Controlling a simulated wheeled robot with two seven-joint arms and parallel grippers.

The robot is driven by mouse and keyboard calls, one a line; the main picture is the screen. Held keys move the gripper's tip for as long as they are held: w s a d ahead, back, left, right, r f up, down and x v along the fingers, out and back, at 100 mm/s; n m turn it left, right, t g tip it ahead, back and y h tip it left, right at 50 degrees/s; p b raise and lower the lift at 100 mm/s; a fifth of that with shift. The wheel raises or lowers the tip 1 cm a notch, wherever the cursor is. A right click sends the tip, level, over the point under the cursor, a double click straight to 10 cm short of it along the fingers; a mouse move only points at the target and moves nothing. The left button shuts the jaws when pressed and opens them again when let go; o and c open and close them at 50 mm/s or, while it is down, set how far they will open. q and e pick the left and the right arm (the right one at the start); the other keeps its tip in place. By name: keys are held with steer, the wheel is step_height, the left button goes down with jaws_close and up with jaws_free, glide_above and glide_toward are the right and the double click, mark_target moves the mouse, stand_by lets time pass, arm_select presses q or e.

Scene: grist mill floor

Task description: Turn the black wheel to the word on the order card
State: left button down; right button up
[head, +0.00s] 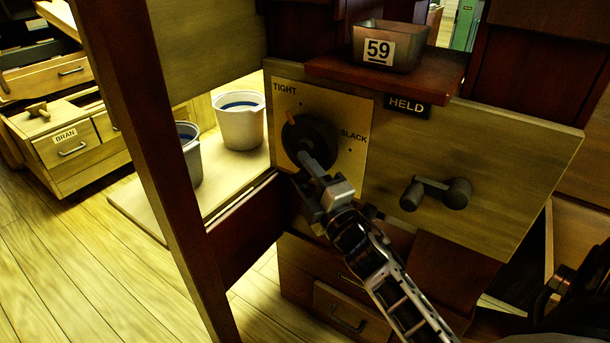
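The black wheel (325,132) sits on a pale plate (352,112) with TIGHT at its upper left and SLACK at its right, each with a small dot. An orange mark (291,118) on the wheel's upper left rim points up toward TIGHT. My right gripper (305,160) reaches up from the lower right to the wheel's lower face and hides part of it. Its fingertips are at or against the wheel; I cannot tell whether they are closed on it. I cannot make out an order card. My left gripper is not in view.
A black HELD plaque (407,105) and a crank handle (437,192) are right of the wheel. A tin marked 59 (387,46) stands on the shelf (440,78) above. A dark post (150,130) stands left, with white buckets (239,128) behind it. Drawers marked BRAN (66,150) are far left.

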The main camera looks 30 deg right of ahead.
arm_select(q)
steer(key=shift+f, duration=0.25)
arm_select(e)
steer(key=v, duration=1.6)
steer(key=shift+r, duration=0.15)
